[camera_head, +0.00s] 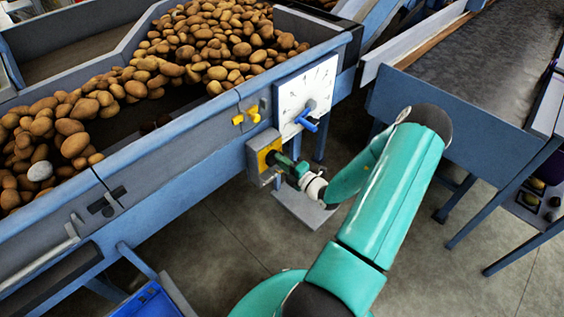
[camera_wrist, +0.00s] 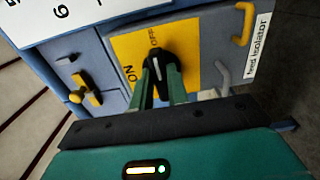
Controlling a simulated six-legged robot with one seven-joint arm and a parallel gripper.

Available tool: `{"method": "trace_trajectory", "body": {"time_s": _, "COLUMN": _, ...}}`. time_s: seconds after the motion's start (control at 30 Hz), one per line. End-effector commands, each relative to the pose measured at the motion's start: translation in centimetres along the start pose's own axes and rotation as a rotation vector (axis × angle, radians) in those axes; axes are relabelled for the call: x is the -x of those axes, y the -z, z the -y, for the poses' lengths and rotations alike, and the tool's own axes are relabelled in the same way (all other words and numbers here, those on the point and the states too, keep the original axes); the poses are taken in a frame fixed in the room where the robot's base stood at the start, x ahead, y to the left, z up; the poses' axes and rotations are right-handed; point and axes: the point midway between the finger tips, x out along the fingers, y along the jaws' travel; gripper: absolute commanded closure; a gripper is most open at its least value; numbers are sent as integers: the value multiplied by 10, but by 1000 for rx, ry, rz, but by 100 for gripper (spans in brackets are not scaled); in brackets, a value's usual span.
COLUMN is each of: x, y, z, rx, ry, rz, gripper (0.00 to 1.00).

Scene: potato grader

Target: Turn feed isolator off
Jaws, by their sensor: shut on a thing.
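The feed isolator is a grey box with a yellow plate (camera_head: 264,155) on the side of the potato machine. In the wrist view its yellow plate (camera_wrist: 130,48) carries the words ON at the left and OFF at the top, and a white "feed isolator" label (camera_wrist: 257,45) is at the right. A black knob (camera_wrist: 157,62) sits on the plate, its white line running roughly up-down in the picture, towards OFF. My gripper (camera_wrist: 161,80) is shut on the knob, one green finger on each side. In the head view my gripper (camera_head: 288,167) reaches the box from the right and hides the knob.
A white dial plate (camera_head: 306,95) with a blue handle (camera_head: 307,121) is just above the isolator. A yellow latch (camera_head: 246,117) is to its left. Potatoes (camera_head: 200,45) fill the trough behind. Another blue-framed conveyor (camera_head: 460,110) stands right. Floor (camera_head: 430,265) is open at lower right.

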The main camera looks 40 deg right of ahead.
Motion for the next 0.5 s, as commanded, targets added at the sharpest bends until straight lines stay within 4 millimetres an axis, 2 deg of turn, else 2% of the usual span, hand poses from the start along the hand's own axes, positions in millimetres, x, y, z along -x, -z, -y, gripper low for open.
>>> {"method": "trace_trajectory", "body": {"time_s": 0.5, "x": 2, "y": 1, "z": 2, "rx": -34, "ry": 3, "rz": 0, "gripper": 100}}
